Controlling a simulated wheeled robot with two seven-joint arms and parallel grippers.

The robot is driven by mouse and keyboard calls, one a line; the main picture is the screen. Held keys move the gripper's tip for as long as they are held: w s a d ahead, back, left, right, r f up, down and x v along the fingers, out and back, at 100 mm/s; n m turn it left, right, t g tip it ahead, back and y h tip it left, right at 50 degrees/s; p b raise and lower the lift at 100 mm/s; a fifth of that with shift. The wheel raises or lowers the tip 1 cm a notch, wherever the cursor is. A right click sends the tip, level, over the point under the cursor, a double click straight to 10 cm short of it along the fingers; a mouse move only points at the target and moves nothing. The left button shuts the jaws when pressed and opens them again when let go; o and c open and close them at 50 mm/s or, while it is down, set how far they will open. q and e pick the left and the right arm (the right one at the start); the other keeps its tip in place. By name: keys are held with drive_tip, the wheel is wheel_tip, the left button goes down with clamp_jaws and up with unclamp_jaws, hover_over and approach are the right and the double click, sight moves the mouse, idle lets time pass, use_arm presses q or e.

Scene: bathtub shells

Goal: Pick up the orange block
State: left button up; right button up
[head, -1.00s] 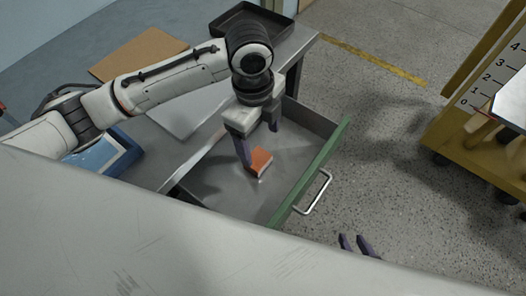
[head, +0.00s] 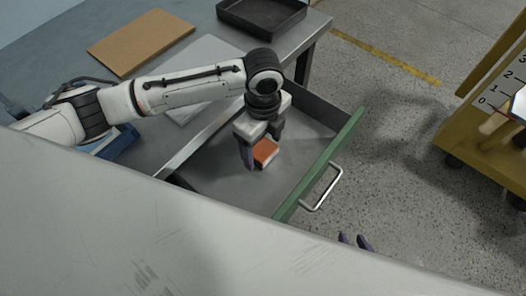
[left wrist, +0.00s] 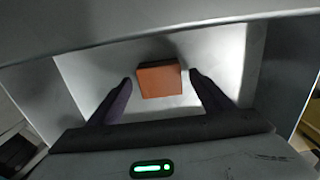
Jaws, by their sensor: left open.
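The orange block (head: 265,153) lies on the floor of the open grey drawer (head: 225,185), which has a green front. My left gripper (head: 263,158) points down into the drawer at the block. In the left wrist view the block (left wrist: 159,80) shows between and slightly beyond the two dark fingertips of the left gripper (left wrist: 160,82), with a gap on each side. The left gripper is open and empty. The tips of my right gripper (head: 355,241) show at the bottom, outside the drawer, with a gap between them.
The drawer's green front (head: 325,165) with its metal handle (head: 324,190) stands to the right. On the bench are a brown board (head: 140,42), a black tray (head: 262,16) and a blue item (head: 115,145). A yellow rack (head: 480,105) stands at far right.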

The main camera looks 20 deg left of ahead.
sight(263, 149)
use_arm(q)
drive_tip(key=shift+f, duration=0.7)
drive_tip(key=shift+c, duration=0.3)
drive_tip(key=c, duration=1.1)
drive_tip(key=shift+c, duration=0.2)
drive_tip(key=shift+r, duration=0.15)
wheel_tip(263, 149, up, 10)
drive_tip(key=shift+f+p, duration=0.1)
drive_tip(key=shift+p, duration=0.75)
